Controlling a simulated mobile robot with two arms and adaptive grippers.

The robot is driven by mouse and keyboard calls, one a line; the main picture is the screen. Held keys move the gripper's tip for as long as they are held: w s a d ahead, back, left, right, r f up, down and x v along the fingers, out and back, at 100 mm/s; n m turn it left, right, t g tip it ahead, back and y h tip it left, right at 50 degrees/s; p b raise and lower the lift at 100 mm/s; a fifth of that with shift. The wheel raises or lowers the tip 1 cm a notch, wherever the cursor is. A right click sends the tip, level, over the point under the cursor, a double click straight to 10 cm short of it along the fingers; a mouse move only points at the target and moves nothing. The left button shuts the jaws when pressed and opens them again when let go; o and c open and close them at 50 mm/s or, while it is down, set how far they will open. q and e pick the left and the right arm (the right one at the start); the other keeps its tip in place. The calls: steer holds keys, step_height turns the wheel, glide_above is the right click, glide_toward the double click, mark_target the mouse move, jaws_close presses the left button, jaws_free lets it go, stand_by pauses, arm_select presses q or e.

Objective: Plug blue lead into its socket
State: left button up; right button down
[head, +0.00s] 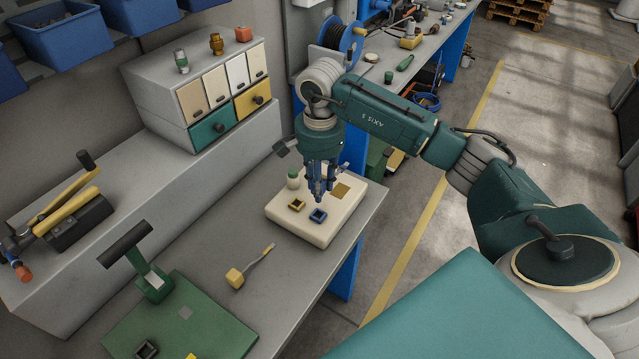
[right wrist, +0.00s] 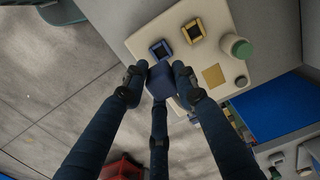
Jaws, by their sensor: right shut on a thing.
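My right gripper (head: 320,193) points down over the cream socket board (head: 290,232). In the right wrist view its fingers (right wrist: 158,75) are shut on a dark blue block, the plug of the blue lead (right wrist: 160,86). The blue-rimmed socket (head: 318,215) is on the board just below the gripper. It also shows in the right wrist view (right wrist: 160,50), just beyond the plug, which looks apart from it. The yellow-rimmed socket (head: 297,205) sits beside it, to the left in the head view. My left gripper is not in view.
A yellow plug (head: 235,277) with a short grey lead lies on the bench. The board also carries a green-capped white post (head: 293,179) and a gold plate (head: 342,190). A green mat (head: 195,320) with a stand is at the front left. A drawer cabinet (head: 205,90) stands behind.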

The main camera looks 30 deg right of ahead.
steer(key=shift+f+b, duration=0.3)
steer(key=shift+b, duration=0.1)
steer(key=shift+f+b, duration=2.15)
steer(key=shift+f, duration=0.45)
steer(key=shift+b, duration=0.6)
steer(key=shift+a+f+b, duration=0.1)
steer(key=shift+f+b, duration=1.05)
steer(key=shift+f, duration=0.25)
steer(key=c, duration=1.5)
jaws_free()
steer(key=shift+o, duration=1)
